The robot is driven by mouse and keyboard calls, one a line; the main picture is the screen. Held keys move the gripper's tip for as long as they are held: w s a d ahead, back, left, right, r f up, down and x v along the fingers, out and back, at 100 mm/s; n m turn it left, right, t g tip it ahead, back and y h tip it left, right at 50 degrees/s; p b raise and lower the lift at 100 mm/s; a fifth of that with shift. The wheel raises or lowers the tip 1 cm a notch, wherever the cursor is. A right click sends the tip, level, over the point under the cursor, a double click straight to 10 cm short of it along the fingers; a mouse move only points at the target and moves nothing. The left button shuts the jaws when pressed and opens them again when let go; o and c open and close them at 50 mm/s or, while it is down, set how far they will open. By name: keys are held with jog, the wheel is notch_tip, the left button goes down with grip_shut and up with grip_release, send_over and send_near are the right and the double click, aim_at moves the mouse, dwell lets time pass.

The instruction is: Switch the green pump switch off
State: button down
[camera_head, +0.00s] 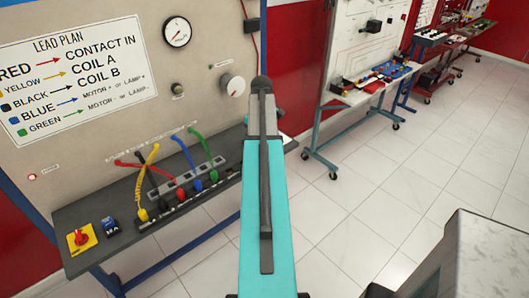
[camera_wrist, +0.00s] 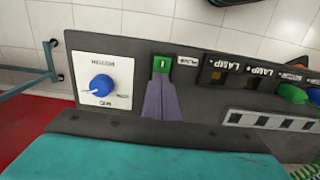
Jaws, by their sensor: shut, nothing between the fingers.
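The green pump switch (camera_wrist: 162,64) sits in the dark shelf panel (camera_wrist: 110,46) in the wrist view, left of a white label that appears to read PUMP. A pale mark shows on its face; its rocker tilt is not clear. My gripper (camera_wrist: 161,82) is shut and empty, its purple-grey fingers pointing at the switch. The fingertips overlap the switch's near edge in the picture; I cannot tell whether they touch it. In the head view my teal arm hides the switch and the fingers.
A blue knob (camera_wrist: 101,85) on a white plate is left of the switch. Lamp sockets (camera_wrist: 215,72) and a green plug (camera_wrist: 292,93) are to the right. In the head view, coloured leads, a red knob (camera_head: 81,237) and a blue part (camera_head: 110,225) occupy the shelf's left side.

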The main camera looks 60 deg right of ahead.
notch_tip(320, 180, up, 7)
jog(key=p, duration=0.4)
jog(key=shift+p, duration=0.3)
dwell(0.6)
jog(key=shift+s+f, duration=0.1)
dwell(0.5)
